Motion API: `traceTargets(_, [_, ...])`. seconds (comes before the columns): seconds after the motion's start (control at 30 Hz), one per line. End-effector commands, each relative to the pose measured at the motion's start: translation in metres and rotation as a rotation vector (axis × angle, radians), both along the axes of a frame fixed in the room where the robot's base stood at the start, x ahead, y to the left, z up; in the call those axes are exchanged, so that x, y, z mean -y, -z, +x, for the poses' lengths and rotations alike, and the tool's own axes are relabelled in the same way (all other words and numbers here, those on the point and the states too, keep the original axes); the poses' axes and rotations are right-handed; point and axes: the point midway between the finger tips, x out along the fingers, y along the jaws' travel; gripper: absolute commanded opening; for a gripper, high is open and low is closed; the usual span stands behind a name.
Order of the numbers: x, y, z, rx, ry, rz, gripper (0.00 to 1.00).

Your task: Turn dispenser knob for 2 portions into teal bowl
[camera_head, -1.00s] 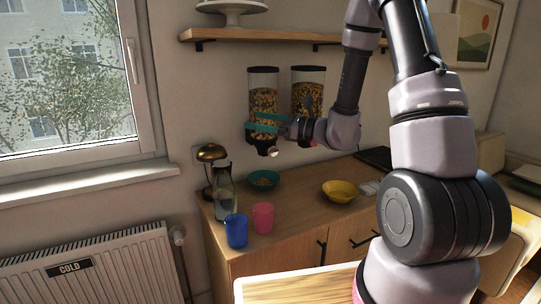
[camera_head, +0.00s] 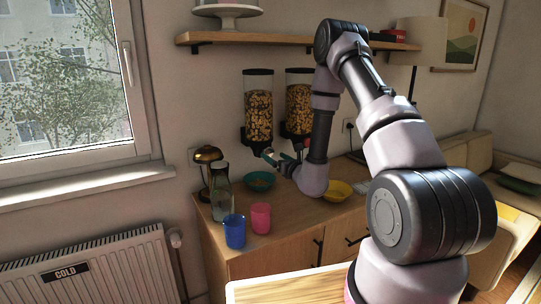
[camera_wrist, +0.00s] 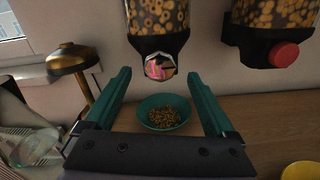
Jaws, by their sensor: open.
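The left cereal dispenser (camera_head: 258,108) hangs on the wall. Its knob (camera_wrist: 160,68), with a pink and pale face, shows in the wrist view at the dispenser's base. My gripper (camera_wrist: 158,78) is open, with teal fingers to the left and right, just below and beside the knob. Nothing is seen gripped, and I cannot tell the depth gap to the knob. The teal bowl (camera_wrist: 148,119) stands on the counter below and holds some brown cereal. In the head view the teal bowl (camera_head: 250,186) shows below my gripper (camera_head: 272,160).
A second dispenser (camera_head: 299,100) with a red knob (camera_wrist: 284,55) hangs to the right. A yellow bowl (camera_head: 336,191) is partly behind my arm. A glass bottle (camera_head: 221,193), brass lamp (camera_head: 207,156), blue cup (camera_head: 235,231) and pink cup (camera_head: 260,218) stand at the left.

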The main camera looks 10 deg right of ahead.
Motion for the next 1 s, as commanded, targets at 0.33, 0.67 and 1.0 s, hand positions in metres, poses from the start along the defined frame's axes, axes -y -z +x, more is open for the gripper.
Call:
traceTargets(0.33, [-0.011,0.000,0.034,-0.001,-0.001,0.001,0.90])
traceTargets(0.67, [-0.011,0.000,0.035,-0.001,0.000,0.001,0.67])
traceTargets(1.0, [-0.011,0.000,0.035,-0.003,0.000,0.007,0.04])
